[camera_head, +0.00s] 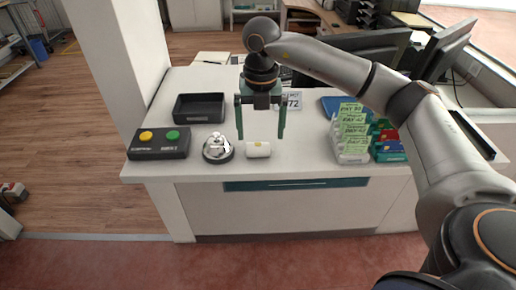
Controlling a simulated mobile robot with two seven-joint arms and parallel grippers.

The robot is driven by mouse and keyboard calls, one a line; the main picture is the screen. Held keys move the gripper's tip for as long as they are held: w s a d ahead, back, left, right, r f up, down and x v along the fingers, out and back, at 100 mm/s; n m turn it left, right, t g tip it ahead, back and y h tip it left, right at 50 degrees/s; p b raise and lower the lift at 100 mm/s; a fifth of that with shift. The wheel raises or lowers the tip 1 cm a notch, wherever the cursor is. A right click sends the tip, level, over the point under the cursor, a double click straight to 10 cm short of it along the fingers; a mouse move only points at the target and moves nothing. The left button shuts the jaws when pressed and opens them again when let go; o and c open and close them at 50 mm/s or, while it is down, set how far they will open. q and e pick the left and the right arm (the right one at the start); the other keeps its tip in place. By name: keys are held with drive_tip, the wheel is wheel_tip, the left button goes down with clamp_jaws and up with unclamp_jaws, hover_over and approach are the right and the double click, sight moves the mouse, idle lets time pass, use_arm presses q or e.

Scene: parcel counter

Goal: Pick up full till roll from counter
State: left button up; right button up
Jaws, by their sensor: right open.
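The till roll (258,150) is a small white roll with a yellowish mark. It lies on its side near the front edge of the white counter (300,160). My right gripper (261,138) hangs pointing down above and around the roll's place in the picture. Its two green fingers are wide apart, with nothing held between them. The roll shows just below and between the fingertips, and I cannot tell how far above the counter the tips are. My left gripper does not show.
A dark button box (159,144) and a black tray (199,108) are farther left. Racks of green slips (352,135) and coloured cards (388,146) stand at right.

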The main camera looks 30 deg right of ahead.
sight(258, 145)
drive_tip(key=f, duration=0.3)
drive_tip(key=f+p, duration=0.1)
drive_tip(key=f, duration=0.1)
drive_tip(key=shift+w+a+f, duration=0.1)
drive_tip(key=shift+w+f, duration=0.2)
drive_tip(key=shift+w, duration=0.05)
drive_tip(key=shift+c, duration=0.2)
drive_tip(key=c, duration=1.3)
drive_tip(key=shift+r, duration=0.1)
